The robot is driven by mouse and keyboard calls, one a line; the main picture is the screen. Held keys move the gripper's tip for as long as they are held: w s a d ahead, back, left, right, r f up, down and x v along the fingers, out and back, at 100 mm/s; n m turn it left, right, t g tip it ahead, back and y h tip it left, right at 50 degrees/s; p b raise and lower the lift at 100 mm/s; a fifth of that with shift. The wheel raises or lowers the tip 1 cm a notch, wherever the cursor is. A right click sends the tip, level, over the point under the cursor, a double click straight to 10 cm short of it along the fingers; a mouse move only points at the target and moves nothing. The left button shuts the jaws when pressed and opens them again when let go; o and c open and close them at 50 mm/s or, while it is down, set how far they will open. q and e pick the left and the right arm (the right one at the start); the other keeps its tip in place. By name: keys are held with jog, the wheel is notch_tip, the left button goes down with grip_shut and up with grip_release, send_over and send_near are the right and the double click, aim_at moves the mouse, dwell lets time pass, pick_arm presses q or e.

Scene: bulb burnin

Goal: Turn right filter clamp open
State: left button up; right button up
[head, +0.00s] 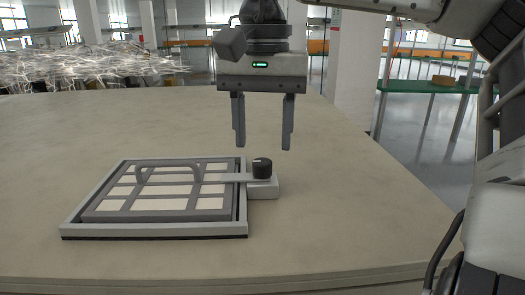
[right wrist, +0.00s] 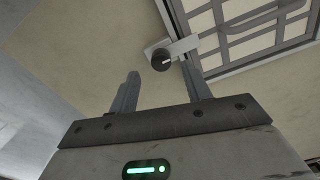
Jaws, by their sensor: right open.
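The filter (head: 160,205) lies flat on the table in a light grey frame, with a dark grid over pale panels and a curved handle. The right filter clamp has a black round knob (head: 262,168) on a light grey block at the frame's right side, and a flat bar reaches left from it over the frame edge. My right gripper (head: 263,145) is open and empty above the knob, fingers pointing down. In the right wrist view, the knob (right wrist: 161,60) shows beyond and between the open fingers, apart from them. My left gripper is not in view.
The beige table (head: 330,225) is clear to the right of the clamp and in front of the frame. A heap of pale, shiny tangled strands (head: 90,65) stands at the back left. A green-topped table (head: 430,87) stands farther off at the right.

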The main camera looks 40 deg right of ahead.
aim_at(262, 161)
notch_tip(262, 161, down, 2)
jog(key=shift+w+f, duration=0.1)
jog(key=shift+f, duration=0.7)
jog(key=c, duration=1)
